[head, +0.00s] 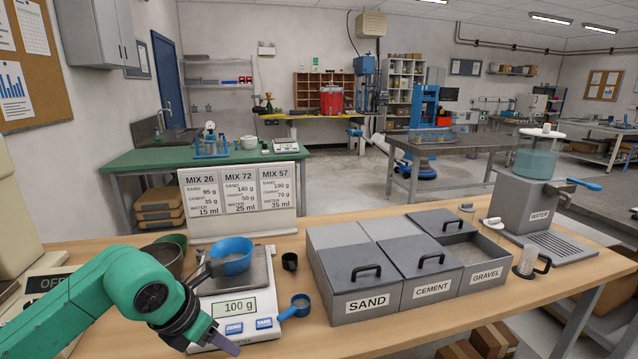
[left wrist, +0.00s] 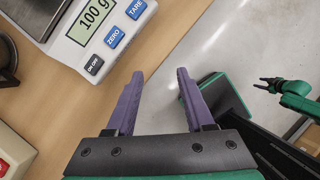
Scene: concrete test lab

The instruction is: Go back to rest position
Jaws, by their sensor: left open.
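My left gripper (head: 222,343) hangs low at the front of the wooden bench, just before the scale. In the left wrist view its two purple fingers (left wrist: 156,75) are spread apart with nothing between them. The white scale (head: 262,300) reads 100 g and carries a blue bowl (head: 231,262). It also shows at the top left of the left wrist view (left wrist: 70,22). A green arm with a small dark gripper (left wrist: 268,83), my right one, appears at the right of the left wrist view, too small to judge its jaws.
A blue scoop (head: 299,303) and a small black cup (head: 290,261) lie right of the scale. The grey bins for sand (head: 367,304), cement and gravel stand further right, then the water dispenser (head: 538,215). A dark bowl (head: 163,258) sits behind my left arm.

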